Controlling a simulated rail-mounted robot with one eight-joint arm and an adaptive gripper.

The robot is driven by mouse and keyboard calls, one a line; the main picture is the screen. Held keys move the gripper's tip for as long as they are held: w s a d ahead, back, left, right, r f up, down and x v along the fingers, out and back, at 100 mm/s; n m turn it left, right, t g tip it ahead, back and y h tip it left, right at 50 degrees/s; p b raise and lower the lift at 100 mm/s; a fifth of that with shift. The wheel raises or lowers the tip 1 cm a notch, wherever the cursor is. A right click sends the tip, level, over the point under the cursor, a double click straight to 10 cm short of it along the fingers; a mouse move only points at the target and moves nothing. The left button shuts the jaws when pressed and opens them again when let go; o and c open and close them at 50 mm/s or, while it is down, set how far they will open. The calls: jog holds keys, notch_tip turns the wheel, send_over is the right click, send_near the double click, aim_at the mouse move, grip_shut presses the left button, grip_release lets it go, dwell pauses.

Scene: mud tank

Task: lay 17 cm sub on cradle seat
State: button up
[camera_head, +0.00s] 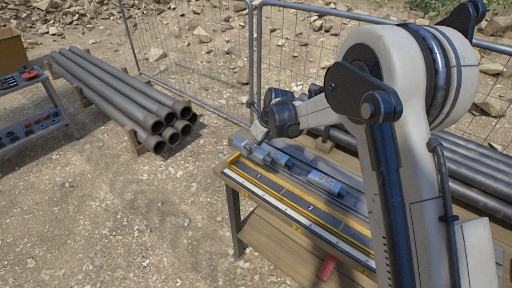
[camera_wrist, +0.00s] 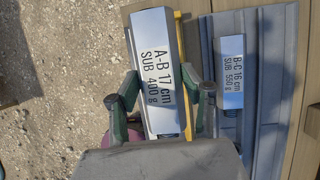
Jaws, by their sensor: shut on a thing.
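In the wrist view, a silver sub labelled "A-B 17 cm SUB 400 g" (camera_wrist: 152,45) lies lengthwise between the two fingers of my gripper (camera_wrist: 162,103), which is shut on it. It looks larger and nearer than the sub labelled "B-C 16 cm SUB 550 g" (camera_wrist: 231,55), which lies on a grey ridged surface (camera_wrist: 270,90) to the right. In the head view, my gripper (camera_head: 262,128) is over the far left end of the bench, close to silver pieces (camera_head: 270,155). Another labelled piece (camera_head: 325,182) lies farther right. I cannot tell which part is the cradle seat.
The bench has a yellow edge rail (camera_head: 290,201) and a red object (camera_head: 326,267) low at its front. Pipes (camera_head: 470,165) lie behind my arm. A pipe stack (camera_head: 125,98), tool shelf (camera_head: 35,122) and mesh fence (camera_head: 190,45) stand around. Bare ground lies left of the bench.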

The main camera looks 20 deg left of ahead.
jog(key=shift+d+f+b, duration=0.1)
jog(key=shift+f+b, duration=0.2)
jog(key=shift+f, duration=0.35)
notch_tip(320, 180, down, 6)
jog(key=shift+r+b, duration=0.1)
jog(key=shift+b, duration=1.15)
jog(key=shift+f+b, duration=0.5)
jog(key=shift+f, duration=0.15)
jog(key=shift+f+b, duration=0.5)
jog(key=shift+b, duration=0.4)
jog(key=o, duration=1.9)
jog(key=shift+r, duration=0.15)
jog(key=shift+r+p, duration=1.05)
jog(key=shift+r, duration=2.35)
